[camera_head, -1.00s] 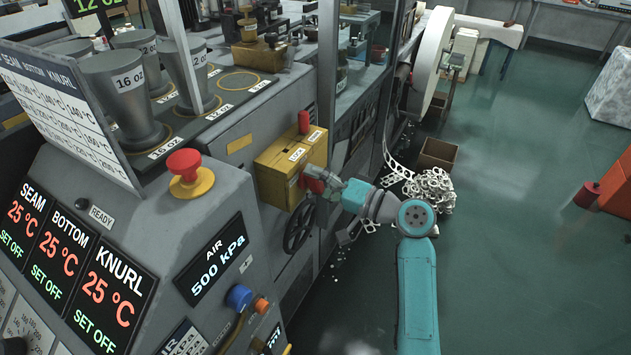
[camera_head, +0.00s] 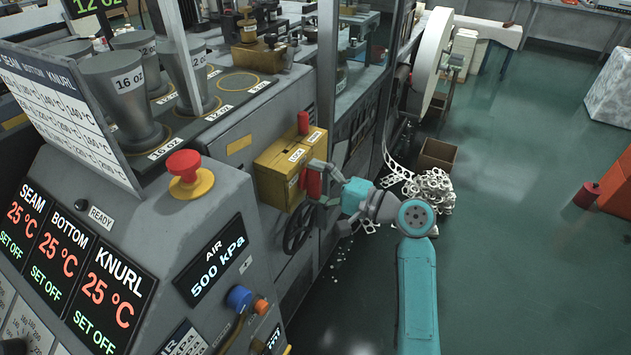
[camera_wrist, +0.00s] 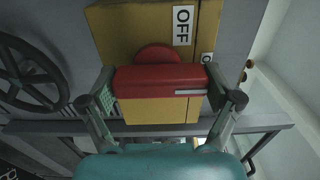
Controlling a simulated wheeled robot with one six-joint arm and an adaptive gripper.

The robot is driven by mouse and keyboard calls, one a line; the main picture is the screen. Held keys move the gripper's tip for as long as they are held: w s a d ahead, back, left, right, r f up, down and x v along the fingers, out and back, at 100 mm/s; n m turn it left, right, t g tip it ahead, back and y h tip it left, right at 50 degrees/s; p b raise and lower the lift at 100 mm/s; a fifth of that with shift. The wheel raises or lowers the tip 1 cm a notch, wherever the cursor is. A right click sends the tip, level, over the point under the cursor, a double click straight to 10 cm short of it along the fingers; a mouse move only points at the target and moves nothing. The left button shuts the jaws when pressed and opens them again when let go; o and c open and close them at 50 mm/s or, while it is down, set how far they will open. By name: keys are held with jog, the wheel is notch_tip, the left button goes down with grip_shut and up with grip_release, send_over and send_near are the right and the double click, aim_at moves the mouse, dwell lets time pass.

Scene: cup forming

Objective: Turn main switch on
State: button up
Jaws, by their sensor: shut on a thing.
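The main switch is a yellow box (camera_head: 276,172) on the machine's side, with a red rotary handle (camera_head: 312,184) on its right face. In the wrist view the red handle (camera_wrist: 160,79) lies across the picture in front of the yellow box (camera_wrist: 125,28). An OFF label (camera_wrist: 183,26) sits just beyond the handle; a second label is partly cut off by the finger. My gripper (camera_head: 317,182) is at the handle, with one finger at each end of it, shut on it. It also shows in the wrist view (camera_wrist: 162,90).
A black handwheel (camera_head: 299,228) is just below the box, also left in the wrist view. A red upright knob (camera_head: 303,123) stands on the box's top. A red emergency button (camera_head: 184,163) is on the near panel. Open floor lies right.

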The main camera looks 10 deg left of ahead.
jog(key=o, duration=0.9)
jog(key=shift+c, duration=0.2)
jog(key=shift+d, duration=0.1)
jog(key=v, duration=1.2)
